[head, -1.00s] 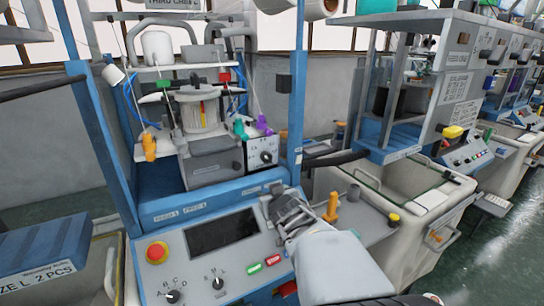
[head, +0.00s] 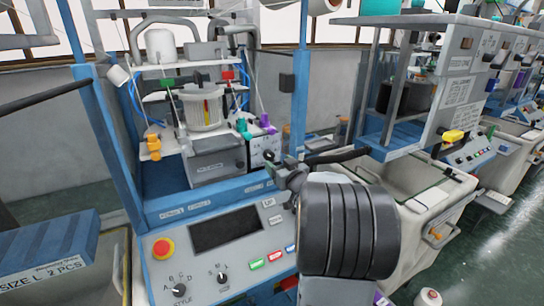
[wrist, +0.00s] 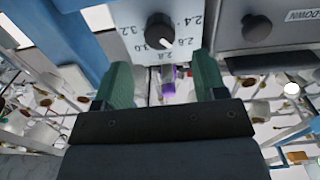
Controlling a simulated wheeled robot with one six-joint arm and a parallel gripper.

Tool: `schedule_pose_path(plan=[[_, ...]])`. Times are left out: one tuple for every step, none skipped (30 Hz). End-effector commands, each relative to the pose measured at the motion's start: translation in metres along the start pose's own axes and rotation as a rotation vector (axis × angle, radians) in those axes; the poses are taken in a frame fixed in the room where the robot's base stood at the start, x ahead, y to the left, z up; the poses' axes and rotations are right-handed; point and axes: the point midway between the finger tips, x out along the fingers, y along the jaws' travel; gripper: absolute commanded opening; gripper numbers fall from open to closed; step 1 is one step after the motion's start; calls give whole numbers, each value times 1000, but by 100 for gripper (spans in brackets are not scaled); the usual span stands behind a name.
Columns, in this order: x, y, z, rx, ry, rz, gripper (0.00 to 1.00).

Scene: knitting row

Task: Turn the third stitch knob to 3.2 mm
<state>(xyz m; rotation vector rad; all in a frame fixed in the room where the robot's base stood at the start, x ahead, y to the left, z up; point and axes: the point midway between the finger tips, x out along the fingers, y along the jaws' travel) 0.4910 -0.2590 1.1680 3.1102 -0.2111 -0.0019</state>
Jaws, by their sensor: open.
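A white dial plate (wrist: 187,12) with a round black stitch knob (wrist: 159,30) is at the top of the wrist view. Numbers from 2.4 to 3.2 ring the knob. A pale mark on its face points to the lower right, around 2.6 to 2.8; I cannot tell exactly. In the head view the plate (head: 257,158) is on the machine's front, partly hidden by my arm. My gripper (wrist: 165,72) is open; its two green fingers are apart, short of the knob and not around it. It also shows in the head view (head: 272,162), just in front of the plate.
A purple part (wrist: 168,80) shows between my fingers. A grey panel with a dark knob (wrist: 257,28) is beside the dial. A control panel with a dark screen (head: 225,228) and red button (head: 163,248) lies below. A blue post (head: 300,90) stands close to my arm.

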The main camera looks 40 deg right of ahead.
Motion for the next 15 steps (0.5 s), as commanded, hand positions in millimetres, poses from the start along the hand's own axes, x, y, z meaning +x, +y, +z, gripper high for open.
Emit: schedule_pose_path(plan=[[10,-1,-1,1,-1,-3,65],[14,0,-1,1,-1,-3,65],[21,-1,-1,0,-2,-2,65],[25,-1,-1,0,-2,-3,65],[29,-1,0,0,-2,-2,65],[34,0,-1,0,-1,-1,65],[37,0,-1,1,-1,-1,65],[40,0,-1,0,-1,-1,65],[44,0,-1,0,-1,-2,65],[46,0,-1,-1,-1,-2,65],[48,0,0,-1,-1,-1,65],[50,0,0,-1,-1,-1,65],[51,0,0,-1,-1,0,65],[52,0,0,-1,-1,0,65],[53,0,0,-1,-1,1,65]])
